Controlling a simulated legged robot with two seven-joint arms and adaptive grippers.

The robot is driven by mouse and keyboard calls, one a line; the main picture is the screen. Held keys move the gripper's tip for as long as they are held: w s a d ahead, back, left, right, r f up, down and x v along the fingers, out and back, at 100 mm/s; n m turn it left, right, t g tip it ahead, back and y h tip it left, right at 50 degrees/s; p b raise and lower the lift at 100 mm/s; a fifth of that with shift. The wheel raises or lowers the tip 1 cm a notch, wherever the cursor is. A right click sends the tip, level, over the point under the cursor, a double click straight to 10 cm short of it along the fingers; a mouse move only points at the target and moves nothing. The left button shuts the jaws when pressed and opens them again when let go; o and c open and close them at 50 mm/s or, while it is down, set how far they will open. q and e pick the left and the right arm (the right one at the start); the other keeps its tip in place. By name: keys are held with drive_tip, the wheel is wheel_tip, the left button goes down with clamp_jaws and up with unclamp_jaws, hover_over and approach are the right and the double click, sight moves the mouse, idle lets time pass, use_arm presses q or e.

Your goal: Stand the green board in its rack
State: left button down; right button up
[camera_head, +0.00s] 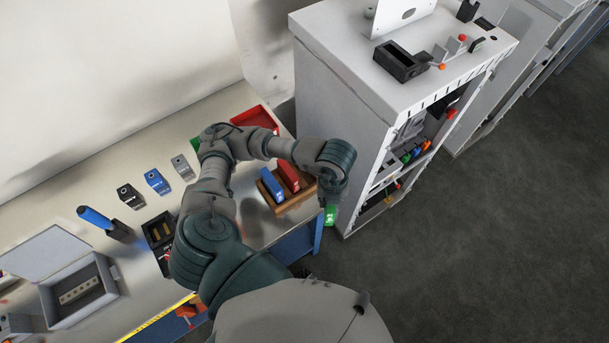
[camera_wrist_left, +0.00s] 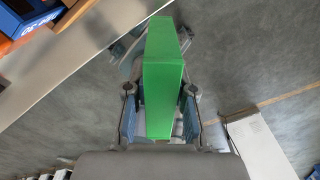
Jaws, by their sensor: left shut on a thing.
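The green board (camera_head: 331,216) is in my left gripper (camera_head: 330,198), off the end of the workbench and above the floor. In the left wrist view the green board (camera_wrist_left: 163,90) stands between the two fingers of my left gripper (camera_wrist_left: 160,108), which is shut on it. The brown wooden rack (camera_head: 293,203) sits near the bench's right end, to the left of the board. It holds a blue board (camera_head: 272,185) and a red board (camera_head: 289,177).
A grey cabinet (camera_head: 350,75) stands right of the bench, close to my gripper. A red tray (camera_head: 256,118) lies at the bench's back end. Small black, blue and grey blocks, a blue-handled tool (camera_head: 97,217) and an open grey box (camera_head: 79,290) are farther left.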

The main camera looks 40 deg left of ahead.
use_arm(q)
drive_tip(key=n, duration=0.2)
drive_tip(key=shift+s+a+f+n, duration=0.2)
drive_tip(key=shift+s+n, duration=0.1)
drive_tip(key=shift+s, duration=0.05)
drive_tip(key=w+a+f+n, duration=0.1)
drive_tip(key=w+a, duration=0.1)
drive_tip(key=a, duration=0.2)
drive_tip(key=w+a+f+n, duration=0.2)
drive_tip(key=w+a, duration=0.1)
drive_tip(key=a, duration=0.2)
drive_tip(key=w+a+f+n, duration=0.1)
drive_tip(key=w+a, duration=0.1)
drive_tip(key=a, duration=0.2)
drive_tip(key=shift+w+a+f+b, duration=0.25)
drive_tip(key=shift+a+f+b, duration=0.05)
drive_tip(key=shift+a+f, duration=0.1)
drive_tip(key=shift+f, duration=0.15)
drive_tip(key=c, duration=1.3)
unclamp_jaws()
drive_tip(key=shift+a, duration=0.15)
drive_tip(key=o, duration=0.3)
drive_tip(key=shift+f, duration=0.1)
